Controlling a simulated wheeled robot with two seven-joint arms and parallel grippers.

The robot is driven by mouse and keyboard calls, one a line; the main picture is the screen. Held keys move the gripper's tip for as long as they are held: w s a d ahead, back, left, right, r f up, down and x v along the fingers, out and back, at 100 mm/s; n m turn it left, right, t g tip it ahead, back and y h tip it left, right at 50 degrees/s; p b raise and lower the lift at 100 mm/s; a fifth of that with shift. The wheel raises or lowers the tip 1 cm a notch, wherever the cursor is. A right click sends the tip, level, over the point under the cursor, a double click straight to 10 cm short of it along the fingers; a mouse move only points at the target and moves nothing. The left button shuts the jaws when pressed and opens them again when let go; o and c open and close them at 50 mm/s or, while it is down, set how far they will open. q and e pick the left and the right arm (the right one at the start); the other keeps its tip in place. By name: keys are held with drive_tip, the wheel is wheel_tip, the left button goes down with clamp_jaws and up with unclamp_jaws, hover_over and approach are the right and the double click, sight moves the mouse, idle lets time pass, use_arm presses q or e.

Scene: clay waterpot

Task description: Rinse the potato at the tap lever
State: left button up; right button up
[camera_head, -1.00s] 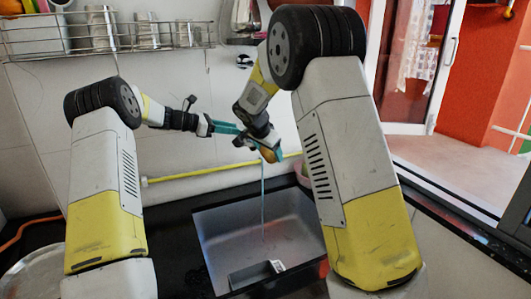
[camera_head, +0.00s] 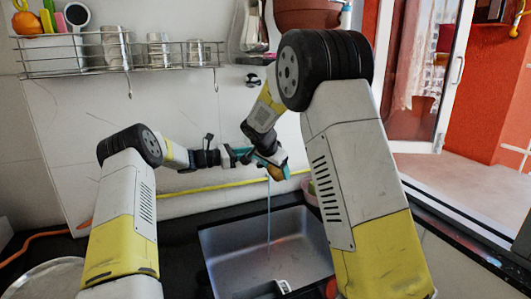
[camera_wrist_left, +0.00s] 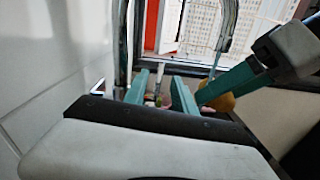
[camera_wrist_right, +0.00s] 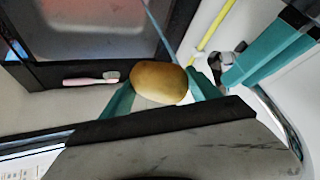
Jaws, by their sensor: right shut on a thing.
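My right gripper (camera_head: 274,163) is shut on the brown potato (camera_head: 277,173) and holds it above the sink. The potato (camera_wrist_right: 158,82) sits between the teal fingers in the right wrist view. A thin water stream (camera_head: 268,215) falls into the sink from close by the potato; I cannot tell if it wets it. My left gripper (camera_head: 243,156) is close to the left of the right one. Its fingers (camera_wrist_left: 160,92) stand apart in the left wrist view. The metal tap (camera_wrist_left: 226,28) shows beyond them; its lever is not clearly visible.
The grey sink (camera_head: 225,262) lies below both grippers, in a black counter. A wire rack (camera_head: 120,70) with metal cups hangs on the wall. A yellow pipe (camera_head: 215,186) runs along the wall. A metal plate (camera_head: 45,280) is at front left. A pink-handled brush (camera_wrist_right: 90,80) lies beside the sink.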

use_arm(q)
drive_tip(key=shift+x, duration=2.8)
clamp_jaws()
drive_tip(key=shift+w+a+r, duration=0.1)
drive_tip(key=shift+a+r, duration=0.05)
